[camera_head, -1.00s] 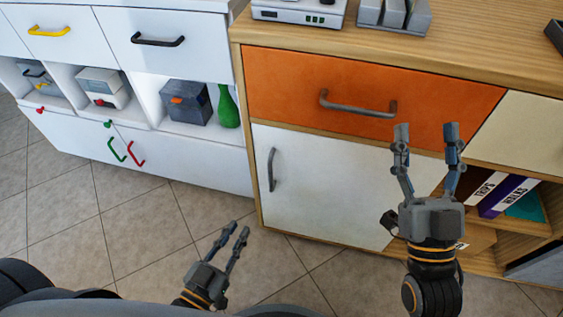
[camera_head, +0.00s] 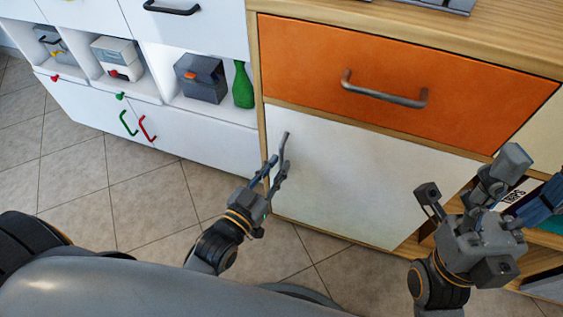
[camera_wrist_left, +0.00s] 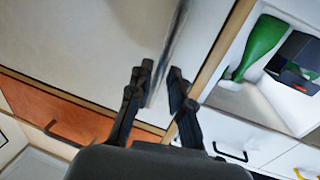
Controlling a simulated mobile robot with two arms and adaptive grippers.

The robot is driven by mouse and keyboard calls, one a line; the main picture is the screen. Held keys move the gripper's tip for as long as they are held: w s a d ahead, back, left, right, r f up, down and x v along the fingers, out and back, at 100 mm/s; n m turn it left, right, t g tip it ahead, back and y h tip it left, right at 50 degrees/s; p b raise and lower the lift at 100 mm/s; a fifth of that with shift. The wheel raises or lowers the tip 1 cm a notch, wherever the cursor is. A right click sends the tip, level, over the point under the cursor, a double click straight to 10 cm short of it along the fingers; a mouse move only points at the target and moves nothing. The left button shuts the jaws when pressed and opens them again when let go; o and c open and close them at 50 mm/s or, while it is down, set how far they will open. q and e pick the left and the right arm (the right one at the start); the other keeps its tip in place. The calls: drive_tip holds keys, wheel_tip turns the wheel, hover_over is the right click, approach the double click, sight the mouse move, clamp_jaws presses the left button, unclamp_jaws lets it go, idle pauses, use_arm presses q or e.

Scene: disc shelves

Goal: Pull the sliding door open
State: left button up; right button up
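The white door (camera_head: 350,180) fills the lower left front of the wooden cabinet and looks closed. Its grey upright bar handle (camera_head: 284,146) is near the door's left edge. My left gripper (camera_head: 276,168) is at the handle's lower part. In the left wrist view the handle (camera_wrist_left: 178,30) runs between the two fingers (camera_wrist_left: 163,78), which stand apart. A gap shows on one side of the bar; I cannot tell whether the other finger touches it. My right gripper (camera_head: 530,178) is at the right, in front of the open shelf, its fingers apart, with nothing seen in it.
An orange drawer (camera_head: 400,75) with a grey handle is above the door. Binders (camera_head: 515,192) stand in the shelf at right, partly hidden by my right gripper. A white cabinet (camera_head: 190,140) with a green vase (camera_head: 242,88) is at left. Tiled floor (camera_head: 130,190) is clear in front.

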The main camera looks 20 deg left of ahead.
use_arm(q)
drive_tip(key=shift+x, duration=1.25)
clamp_jaws()
drive_tip(key=shift+d, duration=0.1)
